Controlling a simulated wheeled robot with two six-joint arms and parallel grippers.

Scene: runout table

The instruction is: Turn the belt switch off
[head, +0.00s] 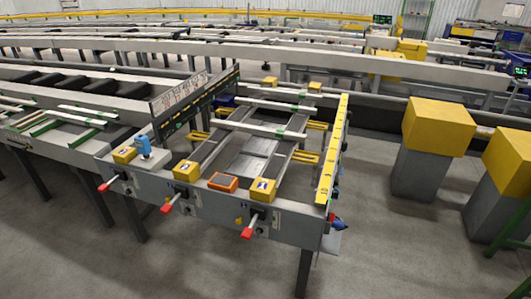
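A runout table (285,228) stands in the middle of the head view, its grey front face towards me. Three red-tipped levers stick out from this face: a left one (104,186), a middle one (167,208) and a right one (248,233). Yellow boxes sit on the top edge above them, at the left (124,154), middle (186,170) and right (262,188). An orange framed unit (223,182) lies between the middle and right boxes. I cannot tell which part is the belt switch or its position. Neither of my grippers is in view.
A blue device (145,147) stands beside the left yellow box. A yellow ruled rail (333,150) runs along the table's right side. Yellow-topped grey blocks (426,175) stand on the floor at the right. The floor (375,235) between them and the table is clear.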

